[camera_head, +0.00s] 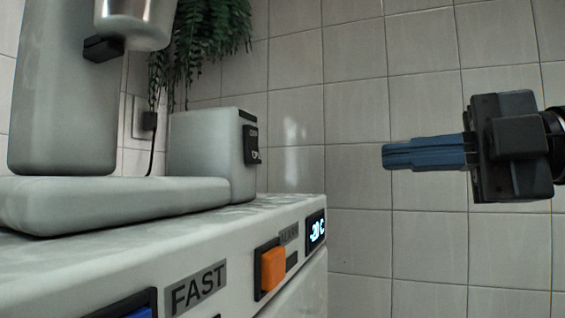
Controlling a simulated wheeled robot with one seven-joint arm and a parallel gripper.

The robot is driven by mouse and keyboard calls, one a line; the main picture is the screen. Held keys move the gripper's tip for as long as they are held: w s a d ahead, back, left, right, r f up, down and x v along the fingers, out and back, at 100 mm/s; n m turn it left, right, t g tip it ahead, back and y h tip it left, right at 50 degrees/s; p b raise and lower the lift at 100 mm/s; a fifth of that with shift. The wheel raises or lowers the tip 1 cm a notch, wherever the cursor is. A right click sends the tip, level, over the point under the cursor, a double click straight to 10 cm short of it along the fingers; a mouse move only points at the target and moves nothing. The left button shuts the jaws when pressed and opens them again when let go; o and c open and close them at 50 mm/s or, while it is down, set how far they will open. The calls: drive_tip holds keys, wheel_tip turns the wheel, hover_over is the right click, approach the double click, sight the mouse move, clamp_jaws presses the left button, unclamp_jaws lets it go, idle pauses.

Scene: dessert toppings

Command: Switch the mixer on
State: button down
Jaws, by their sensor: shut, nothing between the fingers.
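The grey mixer (65,90) stands at the left, with a tall body on a low flat base (120,200). A shiny metal cup (133,22) hangs at its top, cut off by the frame edge. A grey box-shaped part (198,145) at the base's back end carries a black switch or label plate (251,145); its lettering is too small to read surely. My gripper (385,156) is at the right, blue fingers shut and pointing left. It is empty and apart from everything, at about the plate's height in the picture.
The mixer stands on a grey cabinet top (265,208). Its front has an orange switch (273,268), a blue switch (128,314), a "FAST" label (195,288) and a lit display (316,230). A plant (215,35) hangs behind. Clear space lies between cabinet and gripper.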

drive_tip(key=shift+s+a+r+n+g+h, duration=0.1)
drive_tip(key=shift+s+r+n+g+h, duration=0.35)
drive_tip(key=shift+s+r+n, duration=0.75)
drive_tip(key=shift+w+f, duration=0.15)
drive_tip(key=shift+w, duration=0.05)
drive_tip(key=p, duration=0.2)
approach(257, 160)
drive_tip(key=x, duration=0.5)
drive_tip(key=shift+w+a, duration=0.1)
drive_tip(key=shift+a, duration=0.1)
drive_tip(key=shift+w+a+p, duration=0.3)
drive_tip(key=shift+a, duration=0.35)
drive_tip(key=shift+f, duration=0.1)
drive_tip(key=shift+a+b, duration=0.15)
drive_tip(key=shift+b, duration=0.15)
drive_tip(key=shift+f, duration=0.1)
